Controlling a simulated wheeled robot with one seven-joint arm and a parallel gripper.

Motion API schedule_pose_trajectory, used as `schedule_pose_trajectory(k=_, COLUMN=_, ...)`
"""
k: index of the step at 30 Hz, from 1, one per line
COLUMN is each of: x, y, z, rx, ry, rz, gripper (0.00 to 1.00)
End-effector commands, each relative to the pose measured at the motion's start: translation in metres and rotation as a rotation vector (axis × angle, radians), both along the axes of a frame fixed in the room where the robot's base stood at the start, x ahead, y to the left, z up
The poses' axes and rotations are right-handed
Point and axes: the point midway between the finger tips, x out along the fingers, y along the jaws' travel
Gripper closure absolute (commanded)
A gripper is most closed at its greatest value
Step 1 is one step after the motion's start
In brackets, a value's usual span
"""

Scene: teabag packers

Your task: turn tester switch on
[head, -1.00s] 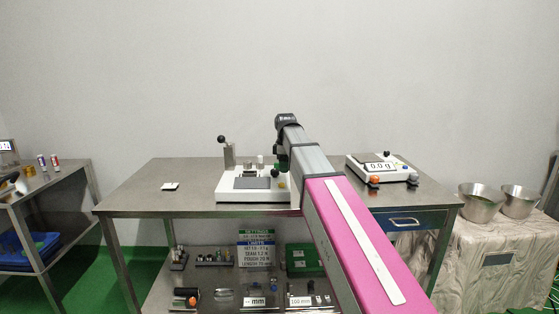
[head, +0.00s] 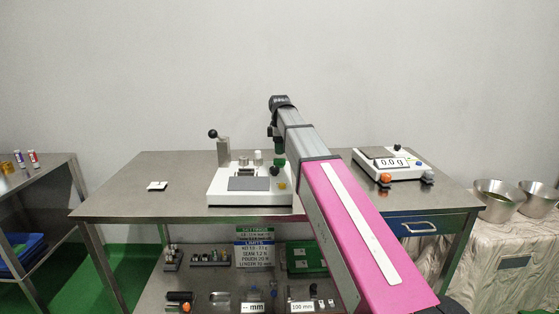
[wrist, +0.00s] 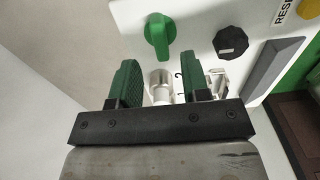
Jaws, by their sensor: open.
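The white tester (head: 222,198) stands on the steel table, partly behind my arm. In the wrist view, its white panel (wrist: 195,20) carries a green rotary knob (wrist: 160,35), which looks like the switch. A black knob (wrist: 231,41) sits to its right. My gripper (wrist: 160,73) is open, its two green fingers apart and nothing held between them. The green knob is just beyond the fingertips, apart from them. A pale cylindrical post (wrist: 160,86) shows between the fingers, farther down. In the head view my gripper is above the tester's right side, and its fingers are hard to make out.
A yellow button (wrist: 308,9) and a grey pad (wrist: 268,72) lie right of the knobs. A ball-topped lever (head: 223,148) rises behind the tester. A scale reading 0.0 g (head: 392,163) stands to the right. The table's left side is mostly clear, with one small white item (head: 157,185).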

Motion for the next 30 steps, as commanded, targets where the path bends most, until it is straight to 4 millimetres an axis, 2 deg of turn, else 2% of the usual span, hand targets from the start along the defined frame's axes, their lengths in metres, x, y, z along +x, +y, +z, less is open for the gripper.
schedule_pose_trajectory(k=3, x=-0.001, y=0.0, z=-0.021, rx=0.0, ry=0.002, rz=0.0, gripper=0.57)
schedule_pose_trajectory(k=9, x=0.0, y=0.0, z=-0.045, rx=0.0, ry=0.001, rz=-0.001, gripper=0.57)
schedule_pose_trajectory(k=15, x=0.0, y=0.0, z=-0.054, rx=0.0, ry=0.0, rz=-0.001, gripper=0.57)
schedule_pose_trajectory(k=23, x=0.0, y=0.0, z=-0.054, rx=0.0, ry=0.0, rz=-0.001, gripper=0.57)
schedule_pose_trajectory(k=24, x=0.0, y=0.0, z=-0.054, rx=0.0, ry=0.0, rz=-0.001, gripper=0.7)
schedule_pose_trajectory(k=27, x=0.0, y=0.0, z=-0.054, rx=0.0, ry=0.0, rz=-0.001, gripper=1.0)
schedule_pose_trajectory(k=30, x=0.0, y=0.0, z=-0.054, rx=0.0, ry=0.0, rz=-0.001, gripper=1.0)
